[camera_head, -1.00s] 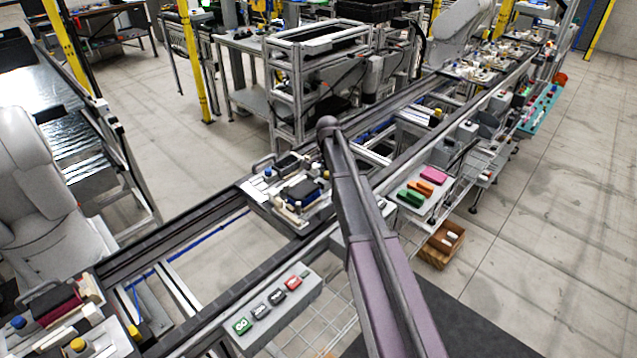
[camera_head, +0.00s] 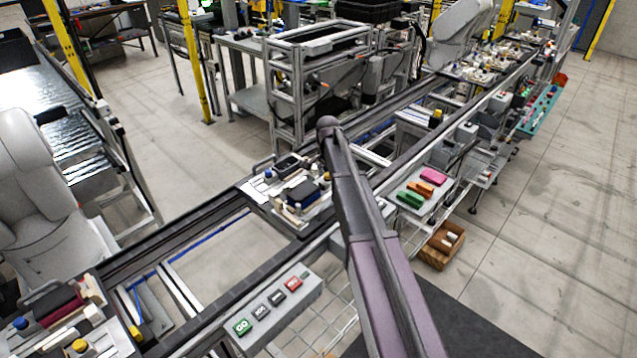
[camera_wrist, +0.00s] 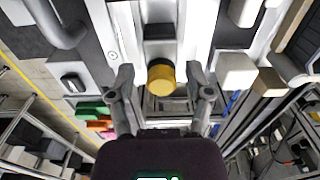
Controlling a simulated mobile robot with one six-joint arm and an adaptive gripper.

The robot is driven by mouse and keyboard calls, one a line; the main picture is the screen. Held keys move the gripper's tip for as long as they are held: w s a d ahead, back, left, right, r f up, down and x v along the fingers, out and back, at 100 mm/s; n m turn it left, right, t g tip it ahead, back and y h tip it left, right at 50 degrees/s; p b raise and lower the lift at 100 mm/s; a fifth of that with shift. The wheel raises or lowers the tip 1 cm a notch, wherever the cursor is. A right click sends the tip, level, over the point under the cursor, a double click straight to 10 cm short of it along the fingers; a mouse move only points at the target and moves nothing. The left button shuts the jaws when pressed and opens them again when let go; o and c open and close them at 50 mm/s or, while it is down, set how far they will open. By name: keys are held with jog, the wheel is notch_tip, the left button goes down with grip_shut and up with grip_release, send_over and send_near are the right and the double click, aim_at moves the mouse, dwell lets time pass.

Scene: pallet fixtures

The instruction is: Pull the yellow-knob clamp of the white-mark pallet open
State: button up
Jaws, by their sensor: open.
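In the wrist view a yellow knob (camera_wrist: 161,78) with a black block behind it sits on a light pallet fixture. My gripper (camera_wrist: 160,88) is open, with one finger on each side of the yellow knob; I cannot tell whether either finger touches it. In the head view my arm hides the gripper and part of the pallet (camera_head: 262,190) beside it on the conveyor. That pallet carries a dark block (camera_head: 302,190) and small cream and blue parts. Its white mark cannot be made out.
Another pallet with a yellow knob (camera_head: 80,345) stands at the lower left. A shelf with green, orange and pink blocks (camera_head: 433,176) lies right of my arm, above a wooden box (camera_head: 428,255).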

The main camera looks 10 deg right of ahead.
jog(key=shift+r+p, duration=3.45)
jog(key=shift+r, duration=0.25)
jog(key=shift+w, duration=0.1)
jog(key=s+a+f+n+b, duration=0.1)
jog(key=s+n, duration=0.4)
jog(key=s, duration=1)
jog(key=s+a+f+n+b, duration=0.1)
jog(key=s+n, duration=0.4)
jog(key=s, duration=1)
jog(key=shift+s+a+f+n, duration=0.15)
jog(key=shift+s+a+n, duration=0.1)
jog(key=shift+s+n, duration=0.15)
jog(key=shift+c, duration=0.6)
